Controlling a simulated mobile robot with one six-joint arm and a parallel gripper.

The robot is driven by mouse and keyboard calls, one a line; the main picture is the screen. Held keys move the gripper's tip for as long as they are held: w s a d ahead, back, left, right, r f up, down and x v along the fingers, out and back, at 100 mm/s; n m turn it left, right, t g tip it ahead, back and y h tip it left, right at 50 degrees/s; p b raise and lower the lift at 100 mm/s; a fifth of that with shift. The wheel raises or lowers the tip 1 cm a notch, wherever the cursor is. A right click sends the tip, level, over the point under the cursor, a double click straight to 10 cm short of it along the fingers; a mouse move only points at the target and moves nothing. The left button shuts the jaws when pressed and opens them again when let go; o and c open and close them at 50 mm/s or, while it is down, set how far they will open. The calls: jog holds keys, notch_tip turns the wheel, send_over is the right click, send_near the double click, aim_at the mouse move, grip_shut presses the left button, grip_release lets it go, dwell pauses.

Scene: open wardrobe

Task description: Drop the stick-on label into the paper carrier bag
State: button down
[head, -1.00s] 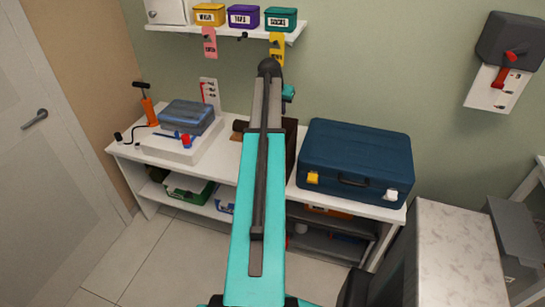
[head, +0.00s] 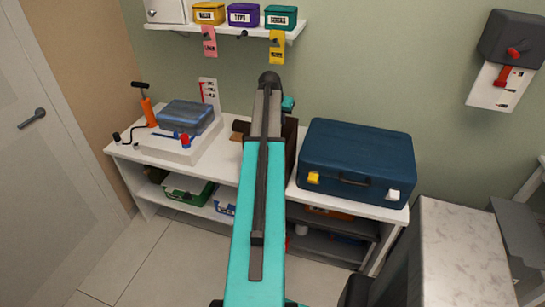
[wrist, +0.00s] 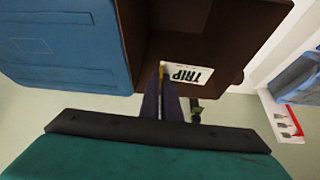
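The stick-on label (wrist: 188,74), white with "TRIP" in black, shows in the wrist view at my fingertips. My gripper (wrist: 165,75) appears shut on its edge, with the two dark fingers close together. The paper carrier bag (wrist: 225,25) is dark brown, and its open inside shows behind and around the label in the wrist view. In the head view the bag (head: 290,150) stands on the white bench left of the blue suitcase, partly behind my arm. My gripper is mostly hidden behind my arm there. The label cannot be made out in the head view.
The blue suitcase (head: 355,160) stands close beside the bag; it also fills the upper left of the wrist view (wrist: 60,40). A blue-lidded box (head: 186,117) and a hand pump (head: 148,105) are on the left of the bench. A shelf with boxes and hanging tags is above.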

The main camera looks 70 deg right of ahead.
jog(key=c, duration=2.4)
grip_release()
jog(key=shift+c, duration=0.2)
jog(key=o, duration=0.5)
jog(key=shift+a+r, duration=0.1)
jog(key=shift+r, duration=0.05)
jog(key=shift+b+v, duration=1.85)
jog(key=shift+v, duration=4.95)
